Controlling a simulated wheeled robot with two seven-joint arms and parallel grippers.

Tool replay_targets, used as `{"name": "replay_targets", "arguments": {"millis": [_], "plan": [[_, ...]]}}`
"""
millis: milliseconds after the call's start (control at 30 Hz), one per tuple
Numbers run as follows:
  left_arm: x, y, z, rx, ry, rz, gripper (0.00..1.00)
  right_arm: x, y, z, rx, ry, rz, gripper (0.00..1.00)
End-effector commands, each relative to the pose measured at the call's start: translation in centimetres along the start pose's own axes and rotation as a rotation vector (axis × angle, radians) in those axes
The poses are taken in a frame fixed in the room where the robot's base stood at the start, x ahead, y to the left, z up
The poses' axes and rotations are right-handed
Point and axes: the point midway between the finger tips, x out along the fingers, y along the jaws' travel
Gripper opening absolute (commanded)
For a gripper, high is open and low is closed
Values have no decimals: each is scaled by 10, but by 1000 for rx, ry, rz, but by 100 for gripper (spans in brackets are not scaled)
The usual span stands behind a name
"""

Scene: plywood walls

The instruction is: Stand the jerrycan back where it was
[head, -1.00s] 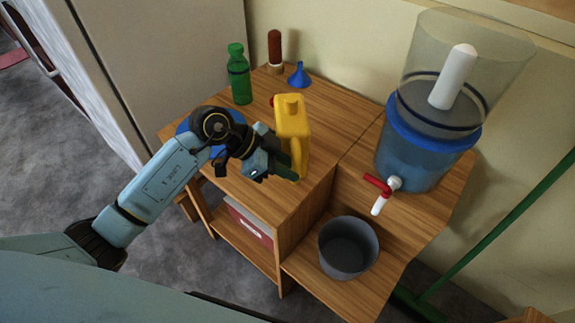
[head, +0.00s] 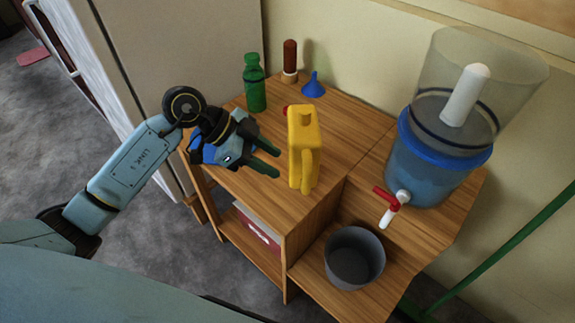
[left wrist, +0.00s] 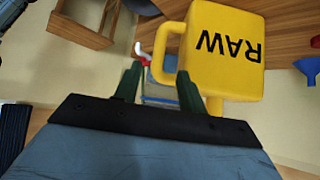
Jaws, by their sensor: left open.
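The yellow jerrycan (head: 303,146) stands upright on the upper wooden top, near its front right edge. In the left wrist view the jerrycan (left wrist: 228,50) shows black letters reading RAW and a handle. My left gripper (head: 278,162) is open, with its green fingers pointing toward the jerrycan from the left. In the head view a gap shows between the fingertips and the can. In the left wrist view the fingers (left wrist: 160,88) are spread, with the handle near the right finger. My right gripper is out of view.
A green bottle (head: 255,85), a brown-handled tool (head: 290,60) and a blue funnel (head: 313,86) stand behind. A blue item lies behind my gripper.

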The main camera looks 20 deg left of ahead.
Motion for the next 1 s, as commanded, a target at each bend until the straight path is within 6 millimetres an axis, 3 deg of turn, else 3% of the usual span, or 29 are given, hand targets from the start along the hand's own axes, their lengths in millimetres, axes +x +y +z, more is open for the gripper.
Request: {"name": "replay_targets", "arguments": {"millis": [100,233,667,767,900,1000], "plan": [[-19,0,0,-1,-2,0,41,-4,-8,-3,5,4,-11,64],[-29,0,0,-1,0,1,41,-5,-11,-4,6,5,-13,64],[-30,2,-3,9,20,1,41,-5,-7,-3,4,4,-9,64],[-25,7,-19,51,114,-3,41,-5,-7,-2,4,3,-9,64],[-22,20,-67,157,403,-64,41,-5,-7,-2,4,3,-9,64],[-35,25,-106,203,660,-185,41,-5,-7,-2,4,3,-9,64]]}}
